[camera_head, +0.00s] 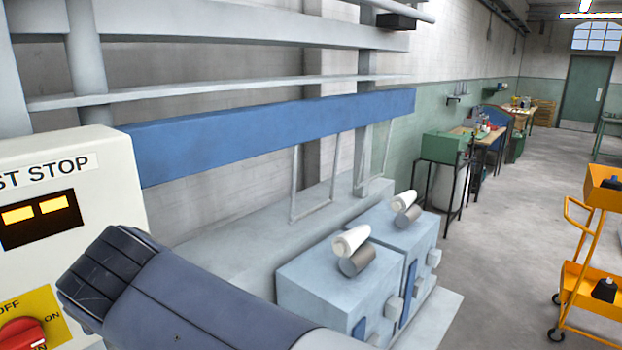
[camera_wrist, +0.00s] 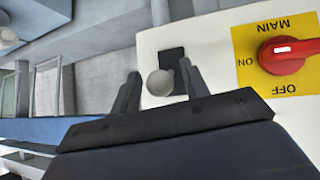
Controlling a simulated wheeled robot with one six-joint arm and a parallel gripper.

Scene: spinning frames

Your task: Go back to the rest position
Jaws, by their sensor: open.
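My gripper (camera_wrist: 161,75) is open in the wrist view, its two dark fingers spread apart. A round grey knob (camera_wrist: 159,83) on a black plate shows between the fingers in the picture. I cannot tell whether the fingers touch it, but nothing is clearly held. The knob is on a white control box, whose front (camera_head: 75,185) shows at the left in the head view. My arm crosses the lower left of that view in front of the box, and the fingers are hidden there. A red main switch (camera_wrist: 290,54) on a yellow plate is right of the fingers; it also shows in the head view (camera_head: 22,335).
The spinning frame's blue beam (camera_head: 270,130) runs behind my arm. Grey machine boxes (camera_head: 335,290) with white and grey rolls (camera_head: 351,241) stand right of it. An orange trolley (camera_head: 590,275) is at the far right. The floor (camera_head: 500,250) between is clear.

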